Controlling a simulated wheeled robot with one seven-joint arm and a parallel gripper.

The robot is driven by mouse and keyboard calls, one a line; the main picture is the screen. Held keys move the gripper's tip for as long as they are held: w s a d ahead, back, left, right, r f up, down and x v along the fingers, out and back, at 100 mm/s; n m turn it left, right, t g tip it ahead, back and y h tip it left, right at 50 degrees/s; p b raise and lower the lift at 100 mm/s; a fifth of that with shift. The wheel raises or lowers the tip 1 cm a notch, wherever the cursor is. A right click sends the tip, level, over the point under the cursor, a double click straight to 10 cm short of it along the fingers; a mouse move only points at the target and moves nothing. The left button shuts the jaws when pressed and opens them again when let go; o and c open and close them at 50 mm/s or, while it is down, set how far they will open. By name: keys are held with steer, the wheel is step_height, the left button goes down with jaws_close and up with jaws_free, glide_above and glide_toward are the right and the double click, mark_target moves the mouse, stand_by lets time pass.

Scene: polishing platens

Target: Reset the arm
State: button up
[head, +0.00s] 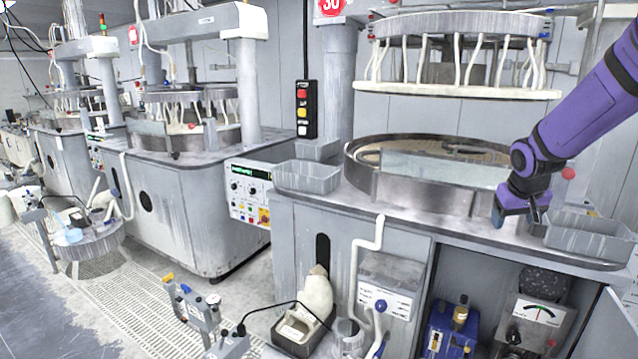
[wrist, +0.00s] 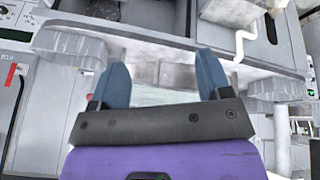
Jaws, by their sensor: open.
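My purple arm (head: 592,100) comes in from the upper right in the head view. My gripper (head: 518,217) hangs at its end, pointing down in front of the polishing machine's worktop, between the round platen basin and the right grey tray. In the wrist view my gripper (wrist: 160,72) shows two blue fingers spread apart with nothing between them. In the head view the fingers are small and partly hidden by the gripper body.
The round platen basin (head: 367,180) is left of my gripper, under a raised upper plate (head: 455,92). A grey tray (head: 590,240) stands close at right, another (head: 307,178) at left. An open cabinet below holds a blue container (head: 447,335) and a meter box (head: 535,325).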

steer(key=s+a+r, duration=0.4)
steer(key=s, duration=0.6)
steer(key=s+a+r+y, duration=0.1)
steer(key=s+a+r, duration=0.2)
steer(key=s, duration=0.8)
steer(key=s+a+r+n+y, duration=0.1)
steer(key=s+a+r, duration=0.3)
steer(key=s, duration=0.7)
steer(key=a, duration=0.2)
steer(key=shift+s+a+r+t, duration=0.15)
steer(key=shift+a+r+t, duration=0.2)
steer(key=shift+t, duration=0.05)
